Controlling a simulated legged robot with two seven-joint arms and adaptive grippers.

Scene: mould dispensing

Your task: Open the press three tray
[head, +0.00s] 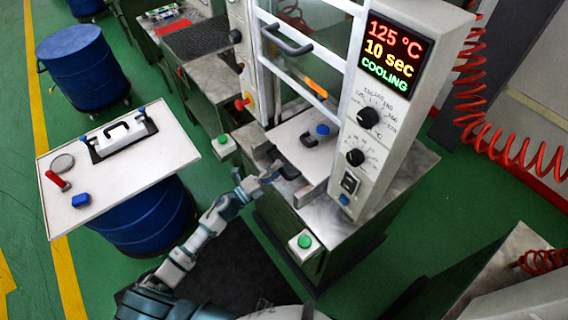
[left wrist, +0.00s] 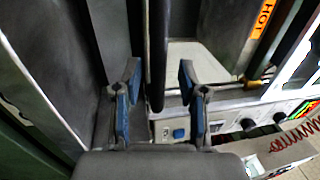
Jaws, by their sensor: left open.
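The press (head: 385,130) with a lit display reading 125 °C, 10 sec and COOLING stands right of centre in the head view. Inside it lies a light plate (head: 293,132) with a dark handle and a blue knob. A dark tray handle (head: 288,171) sticks out at the press's front. My left gripper (head: 268,176) is at this handle. In the left wrist view my left gripper (left wrist: 160,80) is open, with a dark bar (left wrist: 157,40) between its two blue-padded fingers. Contact cannot be told. My right gripper is not in view.
A white board (head: 120,165) on a blue drum (head: 145,220) stands left, bearing a mould with a handle, a red-handled tool and a blue block. Green buttons (head: 304,242) and (head: 224,145) flank the press front. A raised door with a handle (head: 287,40) hangs above.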

